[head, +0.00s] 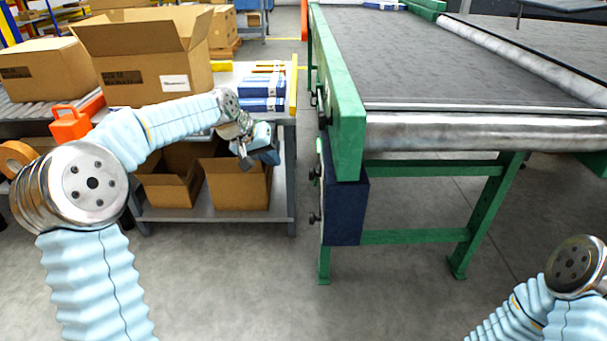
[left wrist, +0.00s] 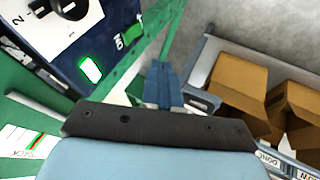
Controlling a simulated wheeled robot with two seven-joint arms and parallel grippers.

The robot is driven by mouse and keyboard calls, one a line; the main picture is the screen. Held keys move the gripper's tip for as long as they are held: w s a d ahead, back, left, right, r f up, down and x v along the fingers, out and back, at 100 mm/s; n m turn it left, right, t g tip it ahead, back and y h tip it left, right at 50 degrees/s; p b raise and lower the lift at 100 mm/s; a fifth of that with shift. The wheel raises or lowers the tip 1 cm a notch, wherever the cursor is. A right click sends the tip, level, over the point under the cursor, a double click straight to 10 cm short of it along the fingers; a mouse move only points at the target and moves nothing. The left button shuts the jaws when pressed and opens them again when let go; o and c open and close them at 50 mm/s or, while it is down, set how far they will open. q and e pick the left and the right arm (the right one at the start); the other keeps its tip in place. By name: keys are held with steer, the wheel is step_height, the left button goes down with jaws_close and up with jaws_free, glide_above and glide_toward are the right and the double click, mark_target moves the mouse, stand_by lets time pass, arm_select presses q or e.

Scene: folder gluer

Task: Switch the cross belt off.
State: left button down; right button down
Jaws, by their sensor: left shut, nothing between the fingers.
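The cross belt (head: 480,50) is a dark belt on a green frame with a steel end roller. A dark blue control box (head: 346,207) hangs under its near left corner, with dark knobs on its left face, seen edge-on.
A grey cart (head: 220,214) with open cartons below and blue packs (head: 262,88) on top stands left of the belt, close behind my left gripper. Bare floor lies between cart and control box. My right arm shows at lower right, its gripper out of view.

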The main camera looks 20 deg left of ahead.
arm_select(q)
steer(key=w+d+f, duration=0.5)
steer(key=d+f, duration=0.2)
steer(key=f, duration=0.1)
steer(key=shift+w+f, duration=0.35)
steer(key=shift+w+d+f+h+b, duration=0.1)
steer(key=shift+d+h+b, duration=0.2)
steer(key=shift+b, duration=0.2)
steer(key=shift+r+p, duration=0.6)
steer(key=shift+r, duration=0.3)
steer(key=shift+d, duration=0.1)
